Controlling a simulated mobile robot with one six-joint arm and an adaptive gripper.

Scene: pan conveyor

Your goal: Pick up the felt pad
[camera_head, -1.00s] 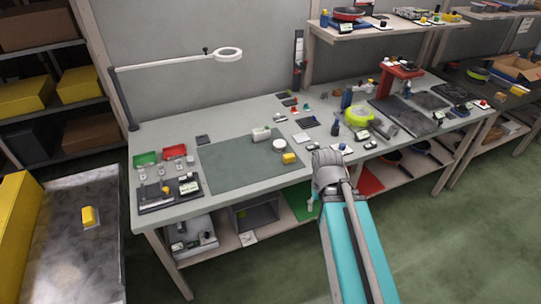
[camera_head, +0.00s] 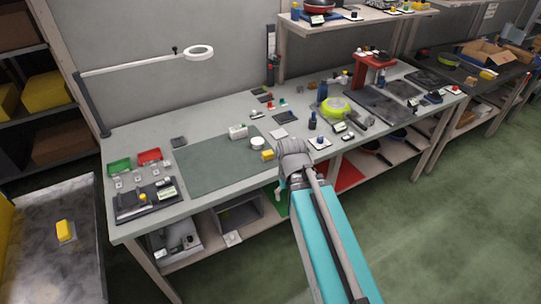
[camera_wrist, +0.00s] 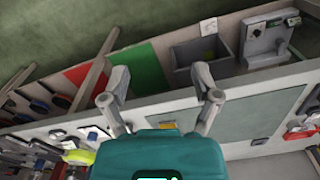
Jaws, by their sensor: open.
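I cannot tell for sure which item is the felt pad. Several small flat dark pieces lie on the workbench (camera_head: 225,118): one dark square (camera_head: 179,142) is behind the green-grey mat (camera_head: 205,168), and another (camera_head: 284,117) is right of the white box. My gripper is open and empty in the wrist view (camera_wrist: 161,84), its two fingers apart near the bench's front edge. In the head view my arm largely hides it. A yellow block (camera_head: 267,155) is on the bench just left of my wrist; a yellow item also shows between the fingers in the wrist view (camera_wrist: 167,125).
Red and green bins (camera_head: 149,156) and a dark tray stand at the bench's left end. A lamp (camera_head: 199,52) overhangs the back. A green-yellow round item (camera_head: 335,106), bottles and a red stand (camera_head: 375,62) crowd the right. The mat's middle is clear.

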